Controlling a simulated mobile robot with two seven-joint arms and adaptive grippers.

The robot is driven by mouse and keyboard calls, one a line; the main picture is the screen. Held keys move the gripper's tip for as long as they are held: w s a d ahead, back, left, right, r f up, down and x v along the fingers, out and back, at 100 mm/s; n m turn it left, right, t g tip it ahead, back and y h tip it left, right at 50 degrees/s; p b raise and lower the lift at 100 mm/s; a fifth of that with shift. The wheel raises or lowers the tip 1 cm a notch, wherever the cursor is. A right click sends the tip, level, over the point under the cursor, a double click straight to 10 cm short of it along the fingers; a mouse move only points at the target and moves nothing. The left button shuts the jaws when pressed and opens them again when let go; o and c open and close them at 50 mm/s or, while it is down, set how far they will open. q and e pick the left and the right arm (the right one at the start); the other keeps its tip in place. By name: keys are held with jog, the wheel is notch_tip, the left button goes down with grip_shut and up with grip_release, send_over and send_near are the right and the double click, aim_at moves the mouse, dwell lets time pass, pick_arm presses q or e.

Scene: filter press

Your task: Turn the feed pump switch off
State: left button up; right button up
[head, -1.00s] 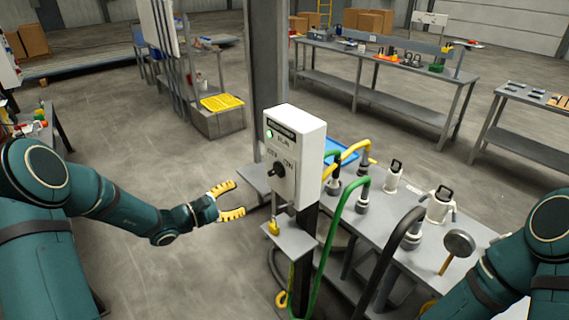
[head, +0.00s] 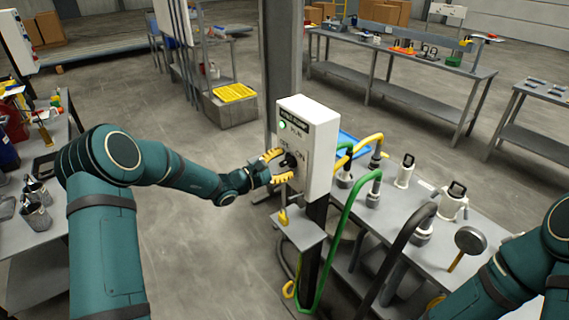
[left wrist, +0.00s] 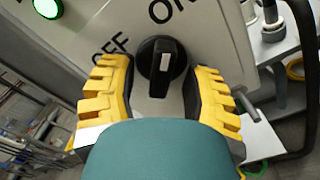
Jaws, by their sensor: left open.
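The feed pump switch is a black rotary knob (head: 290,160) on the front of a white control box (head: 318,160). In the left wrist view the knob (left wrist: 161,68) has a white mark and points up towards the word ON; OFF is to its left. A green lamp (head: 283,126) glows on the box. My left gripper (head: 278,168) has yellow fingers and is at the box front. In the left wrist view my left gripper (left wrist: 160,75) is open, with one finger on each side of the knob. I cannot tell whether they touch it.
A grey table (head: 400,235) with hoses and fittings stands right of the box. Green hose (head: 337,232) and black hose (head: 385,255) hang close beside the post.

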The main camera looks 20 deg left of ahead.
pick_arm(q)
jog(key=shift+w+d, duration=0.2)
jog(key=shift+w, duration=0.05)
jog(key=shift+c, duration=0.4)
grip_shut()
jog(key=shift+r, duration=0.1)
